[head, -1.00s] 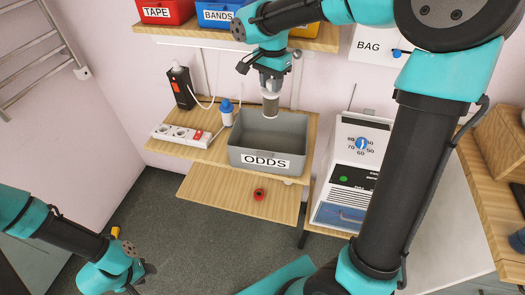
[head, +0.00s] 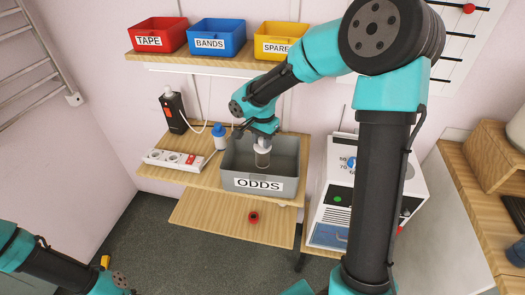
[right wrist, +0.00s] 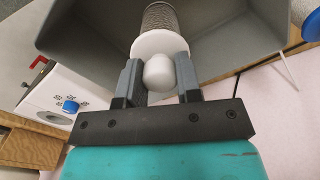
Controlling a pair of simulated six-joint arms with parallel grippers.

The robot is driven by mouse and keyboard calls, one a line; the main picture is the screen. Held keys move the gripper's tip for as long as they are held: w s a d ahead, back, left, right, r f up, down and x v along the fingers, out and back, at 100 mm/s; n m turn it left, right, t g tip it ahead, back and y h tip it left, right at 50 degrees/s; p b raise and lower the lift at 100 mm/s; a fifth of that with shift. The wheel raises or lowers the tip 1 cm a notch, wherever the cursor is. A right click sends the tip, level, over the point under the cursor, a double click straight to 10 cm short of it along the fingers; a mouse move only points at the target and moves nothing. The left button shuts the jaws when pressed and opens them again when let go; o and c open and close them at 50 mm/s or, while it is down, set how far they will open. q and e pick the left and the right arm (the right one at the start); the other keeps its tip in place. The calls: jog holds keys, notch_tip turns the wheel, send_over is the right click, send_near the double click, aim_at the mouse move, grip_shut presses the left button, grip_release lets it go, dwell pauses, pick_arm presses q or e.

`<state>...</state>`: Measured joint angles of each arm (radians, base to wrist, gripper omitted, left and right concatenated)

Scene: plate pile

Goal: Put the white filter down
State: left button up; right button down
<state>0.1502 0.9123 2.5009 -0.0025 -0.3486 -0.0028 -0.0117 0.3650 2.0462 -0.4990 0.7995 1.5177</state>
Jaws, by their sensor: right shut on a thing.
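The white filter (head: 262,158) has a white cap and a grey mesh body. My right gripper (head: 262,133) is shut on its white knob and holds it upright inside the grey ODDS bin (head: 285,168). In the right wrist view, the filter (right wrist: 160,42) sits between the two fingers of the gripper (right wrist: 158,75), its mesh end pointing away into the bin. I cannot tell whether its lower end touches the bin floor. My left arm shows at the lower left of the head view, but its fingers are out of the picture.
A blue-capped bottle (head: 220,136) and a white power strip (head: 172,159) stand left of the bin. A white device with a dial (head: 338,200) is on the right. A red ring (head: 253,217) lies on the lower shelf. Labelled bins (head: 216,38) line the upper shelf.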

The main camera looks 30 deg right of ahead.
aim_at(263, 151)
jog(key=shift+f, duration=0.3)
jog(key=shift+f, duration=0.1)
jog(key=shift+f, duration=2.15)
jog(key=shift+f, duration=0.1)
jog(key=c, duration=0.8)
grip_release()
notch_tip(263, 151, up, 12)
jog(key=shift+r, duration=0.15)
